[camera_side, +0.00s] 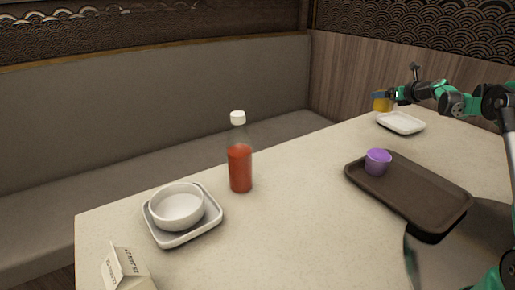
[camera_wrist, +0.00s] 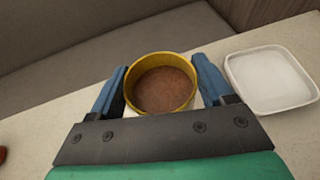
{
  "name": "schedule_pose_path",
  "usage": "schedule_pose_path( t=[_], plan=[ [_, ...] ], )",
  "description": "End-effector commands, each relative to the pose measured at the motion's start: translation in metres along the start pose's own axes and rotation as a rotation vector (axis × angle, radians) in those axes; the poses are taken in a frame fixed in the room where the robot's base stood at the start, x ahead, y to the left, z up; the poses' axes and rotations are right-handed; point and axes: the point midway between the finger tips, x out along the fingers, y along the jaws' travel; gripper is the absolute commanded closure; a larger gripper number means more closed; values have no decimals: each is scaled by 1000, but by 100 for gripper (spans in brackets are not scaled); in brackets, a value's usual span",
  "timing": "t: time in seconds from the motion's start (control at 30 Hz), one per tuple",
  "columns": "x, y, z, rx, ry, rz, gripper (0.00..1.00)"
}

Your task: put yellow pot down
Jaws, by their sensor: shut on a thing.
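The yellow pot (camera_wrist: 161,111) is a small round cup with brown sauce inside. My gripper (camera_wrist: 163,90) is shut on it, with a blue finger on each side. In the side view the yellow pot (camera_side: 382,104) is held in the air at my gripper (camera_side: 384,96), near the far end of the table. A white square dish (camera_side: 401,123) lies on the table close by, below and to the right of the pot in the side view. In the wrist view the white dish (camera_wrist: 232,75) is to the right of the pot, and a bit of white shows just under the pot.
A dark brown tray (camera_side: 440,206) on the table holds a purple pot (camera_side: 377,162). A bottle of red sauce (camera_side: 240,168) stands mid-table. A white bowl (camera_side: 178,207) sits on a square dish (camera_side: 180,239) at the left, near a carton (camera_side: 125,268).

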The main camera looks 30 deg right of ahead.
Motion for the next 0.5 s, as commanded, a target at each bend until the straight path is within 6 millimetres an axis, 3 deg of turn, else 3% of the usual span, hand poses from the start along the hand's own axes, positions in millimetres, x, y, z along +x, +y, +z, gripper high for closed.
schedule_pose_path(
  t=[0.2, 0.5],
  plan=[
    [24, 0, -57, -1, 0, 1, 86],
    [37, 0, -89, -1, 0, 1, 86]
  ],
)
